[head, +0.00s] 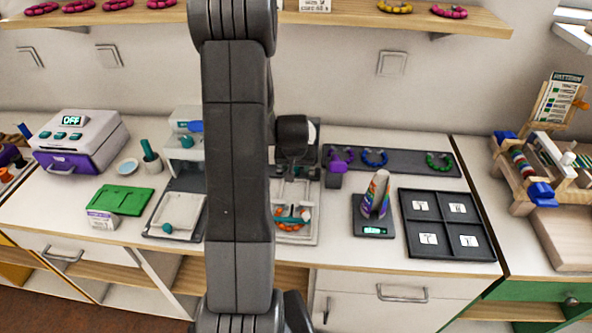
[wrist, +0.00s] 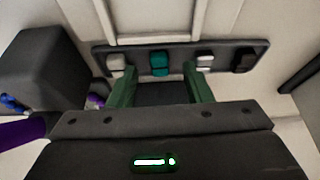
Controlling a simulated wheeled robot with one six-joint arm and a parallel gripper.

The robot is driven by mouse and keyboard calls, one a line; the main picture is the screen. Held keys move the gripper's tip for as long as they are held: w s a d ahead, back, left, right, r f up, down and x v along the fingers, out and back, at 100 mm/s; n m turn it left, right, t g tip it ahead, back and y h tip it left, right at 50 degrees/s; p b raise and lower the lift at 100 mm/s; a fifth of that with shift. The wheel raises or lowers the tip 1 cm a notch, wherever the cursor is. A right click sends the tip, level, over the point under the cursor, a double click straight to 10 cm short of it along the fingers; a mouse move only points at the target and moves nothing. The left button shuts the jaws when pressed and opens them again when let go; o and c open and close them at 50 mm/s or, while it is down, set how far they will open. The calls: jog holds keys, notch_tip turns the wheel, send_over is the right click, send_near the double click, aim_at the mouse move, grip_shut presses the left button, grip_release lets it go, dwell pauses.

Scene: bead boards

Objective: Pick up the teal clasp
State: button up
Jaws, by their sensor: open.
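The teal clasp (wrist: 159,63) sits on a dark strip (wrist: 135,50) in the wrist view, in a row with other clasps. My gripper (wrist: 163,80) is open, its two green fingers pointing at the strip. The teal clasp shows between the fingertips in the picture, slightly left of their middle; nothing is held. I cannot tell how far the tips are from it. In the head view my arm covers the middle of the counter, and I cannot make out the teal clasp there.
Two silver clasps (wrist: 116,62) (wrist: 204,62) flank the teal one, with a black clasp (wrist: 243,62) at the right end. A dark block (wrist: 42,68) stands left. In the head view, a scale (head: 373,229) and a dark four-square tray (head: 447,250) lie right of my arm.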

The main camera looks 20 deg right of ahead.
aim_at(296, 171)
jog(key=shift+w+d+f, duration=0.1)
jog(key=shift+w+f, duration=0.15)
jog(key=shift+f, duration=0.4)
grip_shut()
notch_tip(296, 171, up, 10)
jog(key=shift+b, duration=0.3)
